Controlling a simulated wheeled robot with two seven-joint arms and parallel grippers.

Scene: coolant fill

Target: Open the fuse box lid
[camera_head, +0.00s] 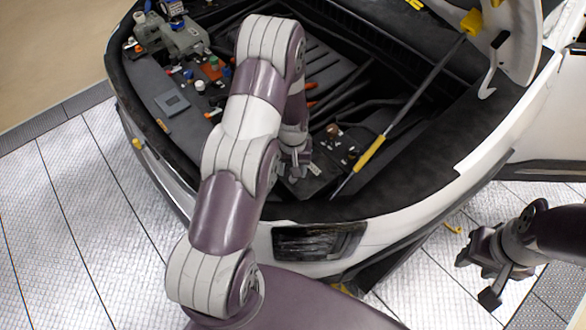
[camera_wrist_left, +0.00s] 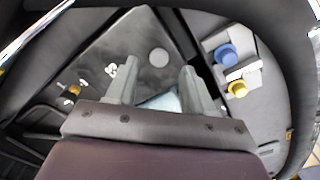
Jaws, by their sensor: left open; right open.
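My left arm reaches over the front of the car into the open engine bay. Its gripper (camera_head: 295,172) points down just above a dark, flat-topped box (camera_head: 322,182) near the bay's front edge, which looks like the fuse box. In the left wrist view the two fingers (camera_wrist_left: 158,82) stand apart over a dark panel (camera_wrist_left: 135,55) with a round grey spot. A pale bluish piece (camera_wrist_left: 162,101) lies between the fingers; I cannot tell whether they touch it. The lid's edge is not clear. My right gripper (camera_head: 476,279) is open and empty, outside the car at right.
A yellow-sleeved prop rod (camera_head: 370,154) rises right of the box to the raised hood (camera_head: 508,40). Blue (camera_wrist_left: 225,54) and yellow (camera_wrist_left: 237,89) caps are beside the fingers in the wrist view. The headlight (camera_head: 318,241) is in front. The floor at left is clear.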

